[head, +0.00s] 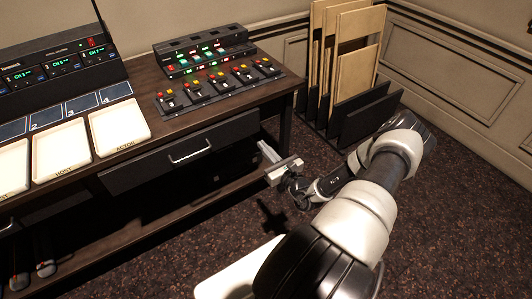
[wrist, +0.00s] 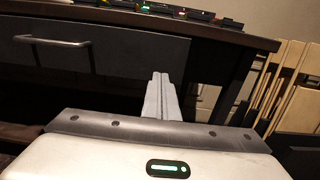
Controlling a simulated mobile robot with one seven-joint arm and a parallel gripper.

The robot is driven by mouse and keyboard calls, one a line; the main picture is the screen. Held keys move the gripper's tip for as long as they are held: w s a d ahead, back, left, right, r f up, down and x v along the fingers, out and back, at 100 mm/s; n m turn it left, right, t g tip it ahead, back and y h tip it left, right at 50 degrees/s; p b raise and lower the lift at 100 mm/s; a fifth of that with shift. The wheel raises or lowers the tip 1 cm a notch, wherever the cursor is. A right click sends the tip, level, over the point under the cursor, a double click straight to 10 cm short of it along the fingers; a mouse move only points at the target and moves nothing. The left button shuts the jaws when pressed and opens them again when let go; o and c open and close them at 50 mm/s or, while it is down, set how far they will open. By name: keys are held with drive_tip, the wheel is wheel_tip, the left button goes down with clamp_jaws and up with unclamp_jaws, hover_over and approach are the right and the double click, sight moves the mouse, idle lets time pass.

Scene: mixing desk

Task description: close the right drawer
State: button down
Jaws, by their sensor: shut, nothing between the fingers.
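The right drawer (head: 215,141) has a dark front with a silver bar handle (head: 190,152), under the desk top. Its front sits close to the desk edge; I cannot tell whether a small gap is left. The drawer front (wrist: 125,60) and handle (wrist: 52,41) also show at upper left in the wrist view. My gripper (head: 264,148) is shut and empty, just right of the drawer's right end. Its fingertips (wrist: 160,78) point towards the desk near the drawer's right edge. Contact with the drawer cannot be made out.
The desk top (head: 140,138) holds a button console (head: 215,88) and pale trays (head: 118,126). A rack of tan panels (head: 350,50) stands on the floor to the right. A lower shelf (head: 150,222) runs below the drawer. Carpet in front of the desk is clear.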

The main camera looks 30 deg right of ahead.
sight(247, 127)
drive_tip(key=w+b, duration=0.1)
drive_tip(key=w, duration=0.8)
drive_tip(key=shift+w, duration=0.1)
drive_tip(key=w+b, duration=0.1)
drive_tip(key=w, duration=0.3)
drive_tip(key=shift+w, duration=0.1)
drive_tip(key=shift+w+r, duration=0.1)
drive_tip(key=shift+r, duration=0.1)
drive_tip(key=shift+r, duration=0.1)
